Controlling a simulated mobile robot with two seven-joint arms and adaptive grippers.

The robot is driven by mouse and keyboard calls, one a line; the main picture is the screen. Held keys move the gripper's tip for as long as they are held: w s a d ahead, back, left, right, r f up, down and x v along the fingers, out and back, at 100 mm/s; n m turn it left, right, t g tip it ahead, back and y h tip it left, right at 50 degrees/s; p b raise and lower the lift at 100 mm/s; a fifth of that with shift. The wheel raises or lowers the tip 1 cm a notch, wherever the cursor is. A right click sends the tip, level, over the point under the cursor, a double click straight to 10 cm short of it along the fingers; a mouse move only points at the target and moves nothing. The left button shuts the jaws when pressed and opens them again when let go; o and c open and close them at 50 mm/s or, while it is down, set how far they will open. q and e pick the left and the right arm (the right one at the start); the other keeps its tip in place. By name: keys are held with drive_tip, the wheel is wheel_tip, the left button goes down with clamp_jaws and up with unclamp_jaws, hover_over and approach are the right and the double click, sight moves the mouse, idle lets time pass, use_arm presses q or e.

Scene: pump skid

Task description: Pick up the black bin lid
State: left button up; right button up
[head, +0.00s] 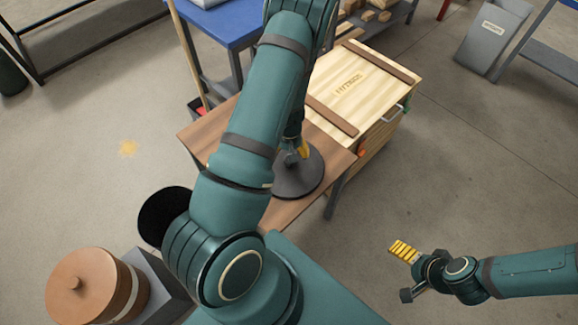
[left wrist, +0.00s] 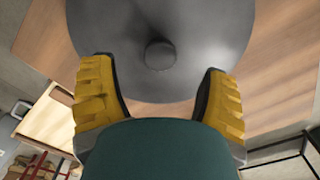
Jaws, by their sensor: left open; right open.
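The black bin lid (head: 302,183) is a round, dark grey-black disc lying on a small wooden table. In the left wrist view the lid (left wrist: 205,50) fills the top middle, with its round knob (left wrist: 160,54) near the centre. My left gripper (left wrist: 160,78) is open, its yellow-padded fingers on either side of and apart from the knob. In the head view my left arm hides much of this gripper (head: 298,153) and part of the lid. My right gripper (head: 404,272) is open and empty over the floor at lower right, away from the lid.
The wooden table (head: 222,127) carries the lid. A wooden crate (head: 365,85) with dark slats stands just behind it. A blue table (head: 225,22) is at the back. A brown lidded pot (head: 85,288) stands at lower left, near a round black object (head: 160,215).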

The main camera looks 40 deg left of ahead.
sight(289, 164)
use_arm(q)
wheel_tip(289, 164, down, 4)
drive_tip(key=shift+f+b, duration=0.1)
drive_tip(key=shift+b, duration=0.5)
drive_tip(key=shift+c, duration=0.2)
clamp_jaws()
